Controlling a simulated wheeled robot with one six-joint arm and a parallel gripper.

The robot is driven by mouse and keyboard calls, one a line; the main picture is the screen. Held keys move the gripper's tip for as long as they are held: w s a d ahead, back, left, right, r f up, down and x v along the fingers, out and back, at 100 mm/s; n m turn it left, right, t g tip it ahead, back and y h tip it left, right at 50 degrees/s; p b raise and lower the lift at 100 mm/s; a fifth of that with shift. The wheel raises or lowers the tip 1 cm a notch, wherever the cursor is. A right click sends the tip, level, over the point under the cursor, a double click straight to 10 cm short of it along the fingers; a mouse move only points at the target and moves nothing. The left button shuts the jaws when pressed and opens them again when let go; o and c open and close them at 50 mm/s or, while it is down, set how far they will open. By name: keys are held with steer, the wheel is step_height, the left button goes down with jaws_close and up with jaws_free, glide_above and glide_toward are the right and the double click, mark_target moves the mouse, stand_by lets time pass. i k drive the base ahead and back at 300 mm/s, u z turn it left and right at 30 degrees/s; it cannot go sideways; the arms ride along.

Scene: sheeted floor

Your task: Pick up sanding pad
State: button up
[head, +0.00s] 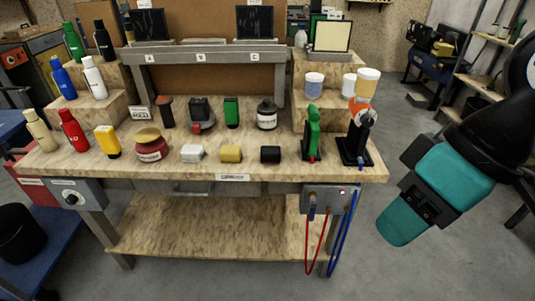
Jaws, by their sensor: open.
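I cannot tell for sure which thing is the sanding pad. Three small blocks lie in a row at the front of the workbench (215,172): a white block (192,153), a yellow block (230,154) and a black block (270,154). Left of them sits a round dark red thing with a tan top (150,145). All stand apart from one another. My arm, teal and black, hangs at the right, beyond the bench's right end and well away from these things. No gripper fingers show.
A green tool (312,135) and an orange and black tool (357,140) stand upright at the right front. Jars (314,85) are behind them. Red and blue hoses (350,230) hang below the front edge.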

mark_target(269, 155)
steer(key=u, duration=0.3)
steer(key=k, duration=0.35)
steer(key=u, duration=1)
steer(key=i, duration=1.15)
steer(key=z, duration=0.75)
